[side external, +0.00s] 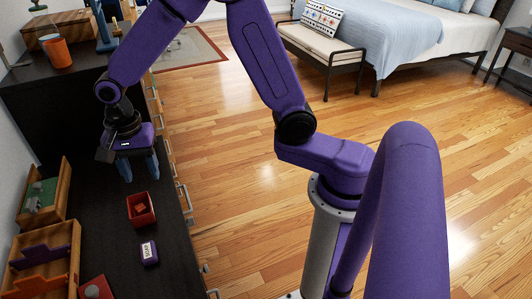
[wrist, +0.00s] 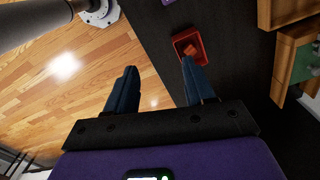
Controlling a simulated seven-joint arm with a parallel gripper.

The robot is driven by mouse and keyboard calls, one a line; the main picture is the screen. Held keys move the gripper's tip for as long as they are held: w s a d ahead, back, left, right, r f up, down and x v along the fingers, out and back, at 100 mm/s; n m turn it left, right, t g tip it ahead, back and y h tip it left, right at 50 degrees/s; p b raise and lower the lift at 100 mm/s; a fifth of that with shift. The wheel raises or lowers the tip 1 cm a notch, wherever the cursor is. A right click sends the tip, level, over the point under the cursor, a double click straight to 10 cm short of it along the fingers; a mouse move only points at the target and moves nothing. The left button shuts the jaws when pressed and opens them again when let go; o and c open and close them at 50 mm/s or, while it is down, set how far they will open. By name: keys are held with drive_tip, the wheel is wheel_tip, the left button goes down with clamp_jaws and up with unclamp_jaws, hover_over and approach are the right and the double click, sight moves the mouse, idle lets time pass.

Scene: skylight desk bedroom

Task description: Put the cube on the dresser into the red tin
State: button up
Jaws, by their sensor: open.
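The red tin (side external: 140,220) is an open square container standing on the dark dresser top (side external: 172,225). A small orange-red cube (side external: 140,208) lies inside it. The wrist view shows the tin (wrist: 178,38) near the top, with the cube (wrist: 190,49) inside it. My gripper (side external: 139,177) is open with nothing between its blue fingers. It is above the dresser, farther back than the tin in the side view and apart from it. In the wrist view my gripper (wrist: 158,68) has one fingertip just below the tin's image.
A purple soap box (side external: 149,252) stands in front of the tin. Wooden boxes (side external: 45,255) line the dresser's left side, one with green contents (side external: 40,196). A red object (side external: 96,288) lies at the front. An orange mug (side external: 56,52) stands at the back left.

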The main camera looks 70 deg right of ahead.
drive_tip(key=s+d+r+n, duration=0.1)
drive_tip(key=s+d+n, duration=0.2)
drive_tip(key=s+n, duration=0.5)
drive_tip(key=s+d+r+n, duration=0.2)
drive_tip(key=s+d+n, duration=0.1)
drive_tip(key=s+n, duration=0.5)
drive_tip(key=s+d+r+n, duration=0.1)
drive_tip(key=s+d+n, duration=0.2)
drive_tip(key=s+n, duration=0.5)
drive_tip(key=shift+s+d+r, duration=0.3)
drive_tip(key=shift+s+r, duration=0.1)
drive_tip(key=shift+s, duration=0.75)
